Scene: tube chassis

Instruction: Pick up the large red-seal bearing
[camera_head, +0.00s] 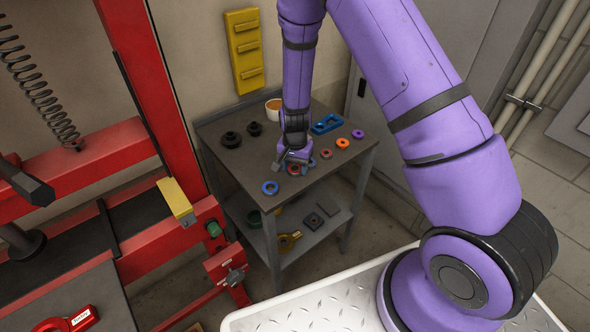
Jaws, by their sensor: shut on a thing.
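The grey cart's top (240,172) holds several ring-shaped bearings. A larger red-faced bearing (293,170) is at my gripper (294,166), which points down over the front middle of the top. My gripper is shut on this bearing, and its fingers partly hide it. I cannot tell whether the bearing touches the top. A smaller red-faced bearing (326,153) lies to the right, apart from the gripper.
A blue ring (270,188) lies front left; orange (343,143) and purple (358,134) rings lie right. A blue frame (327,123), an orange-filled cup (273,109) and dark parts (231,139) stand farther back. A red press frame (160,90) stands left of the cart.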

